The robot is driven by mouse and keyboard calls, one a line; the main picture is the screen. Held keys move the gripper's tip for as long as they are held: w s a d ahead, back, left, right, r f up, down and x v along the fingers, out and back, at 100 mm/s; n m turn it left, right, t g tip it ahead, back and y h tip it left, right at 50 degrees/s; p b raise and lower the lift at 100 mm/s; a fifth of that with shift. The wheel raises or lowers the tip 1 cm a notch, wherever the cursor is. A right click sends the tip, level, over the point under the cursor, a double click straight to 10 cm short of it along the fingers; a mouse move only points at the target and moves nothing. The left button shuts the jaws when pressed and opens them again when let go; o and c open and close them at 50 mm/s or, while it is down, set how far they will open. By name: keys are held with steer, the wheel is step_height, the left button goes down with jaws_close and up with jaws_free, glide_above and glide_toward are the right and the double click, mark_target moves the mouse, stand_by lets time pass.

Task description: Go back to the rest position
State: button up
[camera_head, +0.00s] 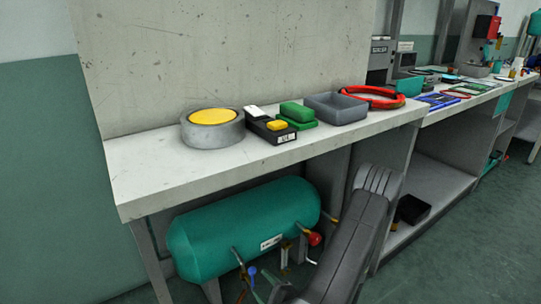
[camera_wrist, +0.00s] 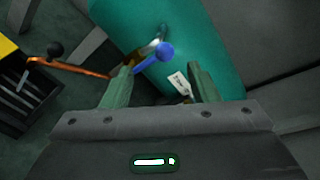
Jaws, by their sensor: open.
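My gripper (camera_wrist: 160,85) is open and empty in the wrist view, its two green fingers apart. Beyond the fingers lies a teal tank (camera_wrist: 205,40) with a white label (camera_wrist: 179,84). A blue-knobbed valve (camera_wrist: 164,52) shows just past the fingertips, in the gap between them; I cannot tell whether it touches a finger. In the head view the teal tank (camera_head: 245,225) lies under the bench, with a red knob (camera_head: 315,239) and a blue handle (camera_head: 252,271) at its front. My arm is at the lower middle, in front of the tank's right end.
The bench (camera_head: 150,180) above the tank holds a grey round part with a yellow top (camera_head: 213,118), a black box (camera_head: 272,131), green blocks (camera_head: 297,113), a grey tray (camera_head: 336,108) and a red ring (camera_head: 373,97). A black box (camera_head: 411,209) sits on the lower shelf. Floor is clear at right.

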mark_target(251, 269)
steer(key=f+v, duration=0.1)
steer(key=v, duration=0.3)
steer(key=x, duration=0.8)
steer(key=r+x, duration=0.1)
steer(key=x, duration=0.3)
steer(key=shift+w+a, duration=0.3)
steer(key=shift+w, duration=0.1)
steer(key=shift+w+d+m+p, duration=0.3)
steer(key=shift+w+m+p, duration=0.1)
steer(key=shift+w+m, duration=0.1)
steer(key=shift+s+f, duration=0.1)
steer(key=shift+s, duration=0.05)
